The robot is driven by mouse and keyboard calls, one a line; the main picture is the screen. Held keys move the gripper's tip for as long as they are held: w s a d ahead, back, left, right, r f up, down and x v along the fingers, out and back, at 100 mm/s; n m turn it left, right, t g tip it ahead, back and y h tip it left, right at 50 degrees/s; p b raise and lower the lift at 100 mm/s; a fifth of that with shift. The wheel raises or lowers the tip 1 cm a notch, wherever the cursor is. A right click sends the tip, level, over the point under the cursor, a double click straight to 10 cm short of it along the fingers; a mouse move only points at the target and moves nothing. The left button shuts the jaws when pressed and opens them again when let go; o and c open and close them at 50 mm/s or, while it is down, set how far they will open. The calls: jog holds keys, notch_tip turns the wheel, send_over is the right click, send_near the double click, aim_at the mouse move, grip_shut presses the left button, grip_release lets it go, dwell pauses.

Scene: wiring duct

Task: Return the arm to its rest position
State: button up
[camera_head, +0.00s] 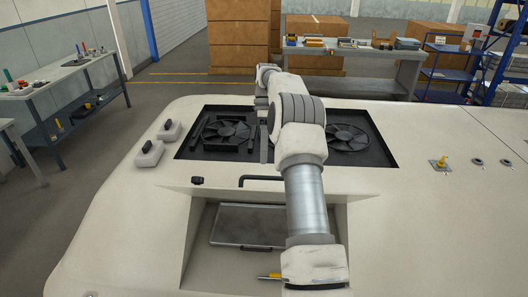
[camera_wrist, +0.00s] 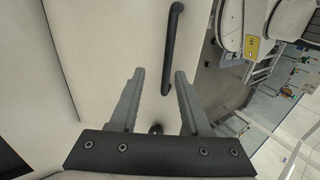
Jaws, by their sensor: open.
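My gripper (camera_wrist: 159,75) shows in the wrist view with its two grey fingers spread apart and nothing between them. A pale panel with a black bar handle (camera_wrist: 172,45) lies beyond the fingertips, and the fingers appear apart from it. In the head view my arm (camera_head: 306,195) reaches up the middle of the picture over the pale deck and bends at a thick ribbed joint (camera_head: 298,108). The fingers cannot be made out in the head view.
A workbench with small tools (camera_head: 60,82) stands at the left. A grey table with several items (camera_head: 365,52) stands at the back, before large brown boxes (camera_head: 238,35). A blue shelf rack (camera_head: 447,68) is at the right. Open floor (camera_head: 180,75) lies at back left.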

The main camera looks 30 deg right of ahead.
jog(key=shift+w+r, duration=0.1)
jog(key=shift+r, duration=0.25)
dwell(0.4)
jog(key=s+a+r+m+t+h+b, duration=0.1)
jog(key=s+a+r+m+t+h, duration=0.2)
jog(key=a+r, duration=0.4)
jog(key=s+a+r+m+t+h+b, duration=0.1)
jog(key=s+a+r+m+t+b, duration=0.1)
jog(key=s+a+r, duration=0.55)
jog(key=s+a+f+m+t+b, duration=0.1)
jog(key=s+a+f+m+t, duration=0.2)
jog(key=s, duration=0.5)
jog(key=s+a+f+m+t+b, duration=0.1)
jog(key=s+a+f+m+t, duration=0.1)
jog(key=s+a+f, duration=0.3)
jog(key=s, duration=0.3)
jog(key=shift+a+f+m+t, duration=0.3)
jog(key=shift+m+t, duration=0.1)
jog(key=shift+s, duration=0.2)
